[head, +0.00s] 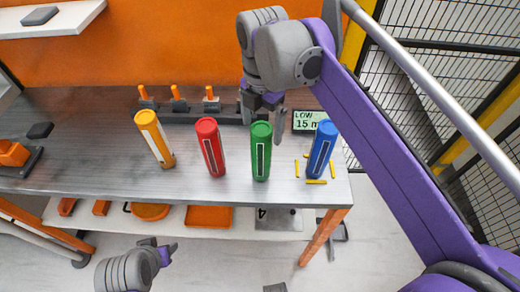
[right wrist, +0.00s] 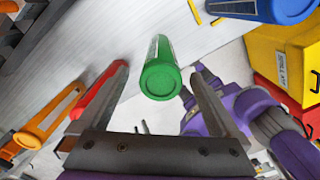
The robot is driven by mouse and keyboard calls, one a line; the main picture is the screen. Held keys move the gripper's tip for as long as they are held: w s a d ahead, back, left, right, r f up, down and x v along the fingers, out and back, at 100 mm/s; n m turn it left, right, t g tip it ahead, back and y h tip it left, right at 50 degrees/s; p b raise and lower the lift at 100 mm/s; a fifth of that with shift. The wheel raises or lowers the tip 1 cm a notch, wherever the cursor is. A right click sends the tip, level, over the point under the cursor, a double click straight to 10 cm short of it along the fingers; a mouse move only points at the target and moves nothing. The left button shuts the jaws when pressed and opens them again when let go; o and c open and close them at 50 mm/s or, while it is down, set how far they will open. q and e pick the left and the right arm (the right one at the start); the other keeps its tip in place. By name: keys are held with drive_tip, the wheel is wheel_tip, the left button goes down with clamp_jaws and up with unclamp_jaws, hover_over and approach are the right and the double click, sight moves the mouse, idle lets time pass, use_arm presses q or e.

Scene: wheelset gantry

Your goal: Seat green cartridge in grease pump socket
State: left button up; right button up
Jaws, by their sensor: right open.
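The green cartridge (head: 261,155) stands upright on the grey bench, between the red cartridge (head: 211,150) and the blue cartridge (head: 321,150). My right gripper (head: 262,126) is open and empty at the green cartridge's top, fingers pointing down. In the right wrist view the green cartridge (right wrist: 160,78) lies ahead, between the lines of the two open fingers; I see no grip on it. My left gripper (head: 163,252) is low in front of the bench, away from the cartridges; its jaw state is unclear. I cannot clearly identify the grease pump socket.
A yellow cartridge (head: 155,140) stands left of the red one. Yellow marks (head: 316,181) surround the blue cartridge's base. A display reading LOW (head: 308,120) and a dark rack with orange-topped pieces (head: 178,105) stand behind. A mesh fence (head: 440,100) is at right.

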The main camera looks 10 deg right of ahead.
sight(262, 146)
drive_tip(key=shift+s+f, duration=0.15)
drive_tip(key=shift+f, duration=3.4)
clamp_jaws()
